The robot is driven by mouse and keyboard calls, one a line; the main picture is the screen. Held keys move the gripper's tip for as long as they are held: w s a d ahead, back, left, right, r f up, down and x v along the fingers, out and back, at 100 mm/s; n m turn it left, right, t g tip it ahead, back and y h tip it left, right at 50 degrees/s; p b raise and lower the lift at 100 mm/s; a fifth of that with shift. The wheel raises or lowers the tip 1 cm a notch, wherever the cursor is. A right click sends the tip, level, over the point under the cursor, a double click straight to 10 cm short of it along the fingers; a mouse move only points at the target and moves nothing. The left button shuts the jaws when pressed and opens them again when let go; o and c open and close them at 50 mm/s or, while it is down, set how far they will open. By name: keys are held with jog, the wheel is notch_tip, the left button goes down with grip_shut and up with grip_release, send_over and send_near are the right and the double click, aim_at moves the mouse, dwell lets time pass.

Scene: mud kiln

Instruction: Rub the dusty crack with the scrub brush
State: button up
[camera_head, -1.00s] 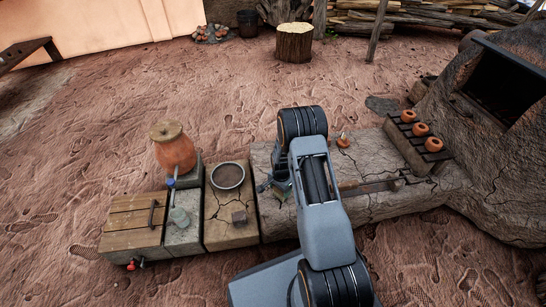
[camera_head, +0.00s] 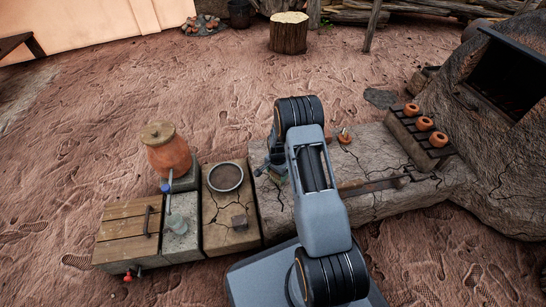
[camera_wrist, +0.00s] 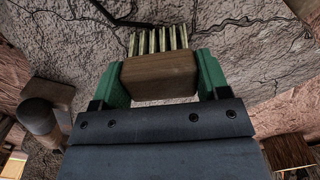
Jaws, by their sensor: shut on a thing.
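My gripper (camera_wrist: 162,64) is shut on the scrub brush, its green fingers on both sides of the brown wooden block (camera_wrist: 160,84). The pale bristles (camera_wrist: 158,40) point away from the gripper, towards a grey, cracked surface. A dark crack (camera_wrist: 240,22) branches across that surface near the bristle tips. I cannot tell whether the bristles touch it. In the head view my gripper (camera_head: 277,168) is low over the left part of the grey bench (camera_head: 385,160), mostly hidden by my arm. Cracks show on the bench, but I cannot tell which is the dusty one.
Left of the bench are a cracked tan block (camera_head: 228,236) with a round sieve (camera_head: 225,177), a lidded clay jar (camera_head: 167,155) and a wooden box (camera_head: 127,230). A small orange-brown item (camera_head: 344,136) and a long tool (camera_head: 375,185) lie on the bench. Clay pots (camera_head: 424,123) stand at right.

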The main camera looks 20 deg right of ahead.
jog(key=shift+w+r, duration=0.15)
jog(key=shift+w, duration=0.2)
jog(key=shift+s+r+p, duration=0.1)
jog(key=shift+r+p, duration=2.55)
jog(key=shift+r, duration=1.4)
